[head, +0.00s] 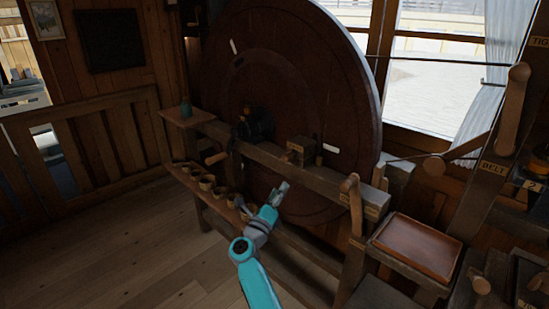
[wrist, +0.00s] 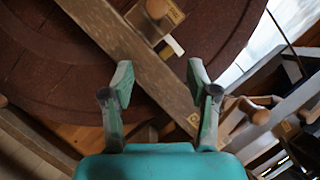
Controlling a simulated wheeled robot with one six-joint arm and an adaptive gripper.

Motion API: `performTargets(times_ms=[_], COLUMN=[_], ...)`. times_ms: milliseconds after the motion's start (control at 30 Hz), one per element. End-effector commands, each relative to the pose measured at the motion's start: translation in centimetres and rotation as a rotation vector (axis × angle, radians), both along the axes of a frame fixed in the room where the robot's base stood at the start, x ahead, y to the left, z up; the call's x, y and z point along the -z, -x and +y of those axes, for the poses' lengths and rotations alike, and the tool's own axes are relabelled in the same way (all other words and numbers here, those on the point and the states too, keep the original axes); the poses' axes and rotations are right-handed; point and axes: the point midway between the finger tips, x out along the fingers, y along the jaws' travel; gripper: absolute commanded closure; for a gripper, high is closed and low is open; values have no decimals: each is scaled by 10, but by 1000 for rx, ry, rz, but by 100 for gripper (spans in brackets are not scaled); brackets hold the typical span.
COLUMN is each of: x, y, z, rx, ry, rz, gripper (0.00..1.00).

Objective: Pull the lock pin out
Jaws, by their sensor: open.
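A small wooden block (head: 296,151) with a brass plate sits on the beam in front of the big dark wheel (head: 290,85). In the wrist view the block (wrist: 166,20) is at the top edge, with a round wooden knob (wrist: 157,8) on its face that may be the lock pin's head. I cannot read the plate. My gripper (head: 277,194) is in front of and below the beam, and is apart from the block. In the wrist view my gripper (wrist: 160,84) is open and empty, its fingers pointing towards the beam.
The beam (head: 340,180) crosses in front of the wheel. A shelf with several small cups (head: 207,183) is at left. A wooden lever (head: 352,200) and brown tray (head: 415,247) are at right. A pale mark (head: 330,148) shows beside the block.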

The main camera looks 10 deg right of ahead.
Motion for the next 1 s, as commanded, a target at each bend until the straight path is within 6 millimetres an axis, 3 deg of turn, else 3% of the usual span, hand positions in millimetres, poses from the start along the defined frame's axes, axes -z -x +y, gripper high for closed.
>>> performTargets(times_ms=[100, 367, 800, 1000], x=[-20, -31, -52, -56], y=[-16, -30, -85, -100], z=[6, 4, -38, -50], rx=[0, 3, 4, 3], ry=[-61, -94, -93, -92], rz=[-22, -32, -33, -32], gripper=[41, 41, 41, 41])
